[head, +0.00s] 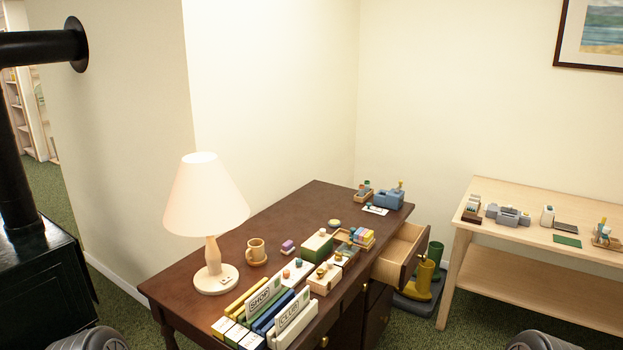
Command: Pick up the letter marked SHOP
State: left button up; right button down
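A white card marked SHOP (261,298) stands tilted among coloured and white upright pieces at the near end of the dark brown desk (190,262). A similar white card marked CLUB (291,318) stands just in front and to the right of it. Whether the SHOP piece is a loose letter or a divider label, I cannot tell. Neither of my grippers is in view.
Small boxes (317,243) crowd the desk's right side. A light wooden table (500,240) stands at right.

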aim_at(260, 299)
jog(key=i+j, duration=0.15)
jog(key=j, duration=0.25)
jog(key=i+j, duration=0.2)
jog(key=j, duration=0.15)
jog(key=i+j, duration=0.15)
jog(key=j, duration=0.25)
jog(key=z, duration=1.7)
